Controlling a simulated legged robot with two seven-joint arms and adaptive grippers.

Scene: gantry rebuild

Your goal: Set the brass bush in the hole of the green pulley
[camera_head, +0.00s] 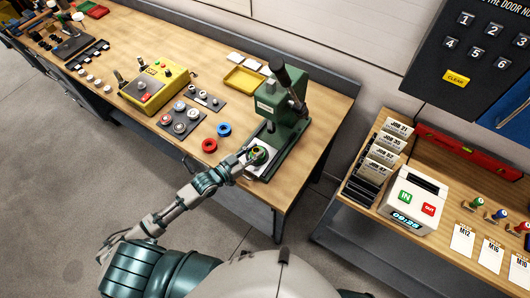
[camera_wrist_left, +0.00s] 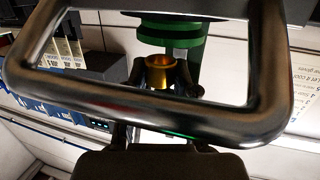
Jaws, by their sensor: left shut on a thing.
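The green pulley (camera_head: 261,157) sits on a pale plate at the base of the green press. My left gripper (camera_head: 249,157) reaches in from the left and is right by the pulley. In the left wrist view, the gripper's fingers (camera_wrist_left: 160,95) are shut on the brass bush (camera_wrist_left: 160,72), a flared ring that stands with its wide end up. A dark green grooved round part (camera_wrist_left: 172,32) shows above and behind the bush there; I cannot tell if it is the pulley or part of the press. The bush's lower end is hidden. My right gripper is not in view.
The green press (camera_head: 285,105) rises close behind the pulley, with a dark lever on top. A red ring (camera_head: 209,145) and a blue ring (camera_head: 224,129) lie to its left. A yellow tray (camera_head: 246,80) is behind. The bench's front edge runs below the gripper.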

